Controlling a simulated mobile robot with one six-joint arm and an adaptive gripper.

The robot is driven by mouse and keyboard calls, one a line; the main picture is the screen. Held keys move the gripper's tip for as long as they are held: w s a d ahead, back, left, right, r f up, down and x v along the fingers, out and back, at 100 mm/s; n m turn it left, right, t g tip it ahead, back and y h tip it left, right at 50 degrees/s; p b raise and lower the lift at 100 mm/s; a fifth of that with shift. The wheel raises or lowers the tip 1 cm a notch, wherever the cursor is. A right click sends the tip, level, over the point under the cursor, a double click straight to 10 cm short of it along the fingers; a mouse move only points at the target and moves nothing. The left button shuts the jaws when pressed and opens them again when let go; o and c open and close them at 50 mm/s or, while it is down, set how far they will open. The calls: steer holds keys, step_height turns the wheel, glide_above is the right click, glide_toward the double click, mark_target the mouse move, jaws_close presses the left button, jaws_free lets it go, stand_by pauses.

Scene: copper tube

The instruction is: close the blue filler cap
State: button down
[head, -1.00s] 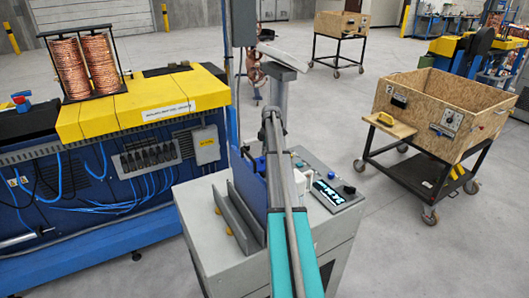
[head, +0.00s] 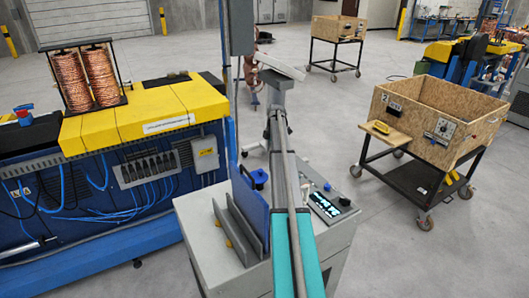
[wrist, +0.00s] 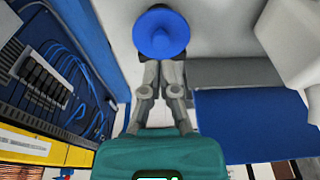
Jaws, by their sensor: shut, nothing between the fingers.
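The blue filler cap (wrist: 161,32) is a round blue disc with a raised knob in the top middle of the wrist view. My gripper (wrist: 160,72) has its two grey fingers brought together, with their tips right at the cap's lower edge. The cap overlaps the tips, and I cannot tell whether they touch it. Nothing shows between the fingers. In the head view a small blue cap (head: 259,178) shows on the grey cabinet (head: 195,225), left of my arm. I cannot make out my fingers in that view. Whether the cap sits fully down is unclear.
A blue upright panel (head: 250,205) and grey plates stand beside the cap on the cabinet; a blue panel (wrist: 250,125) is also right of my fingers. A control panel (head: 325,205) lies right of my arm. A blue-yellow machine (head: 140,120) stands left, a wooden crate cart (head: 430,120) right.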

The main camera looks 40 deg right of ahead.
steer(key=shift+s+d+r+p, duration=0.2)
steer(key=shift+d+r+p, duration=0.5)
steer(key=shift+d+r, duration=0.2)
steer(key=shift+s+d+r+p, duration=0.2)
steer(key=shift+d+r+p, duration=0.5)
steer(key=shift+d, duration=0.2)
steer(key=shift+r, duration=0.2)
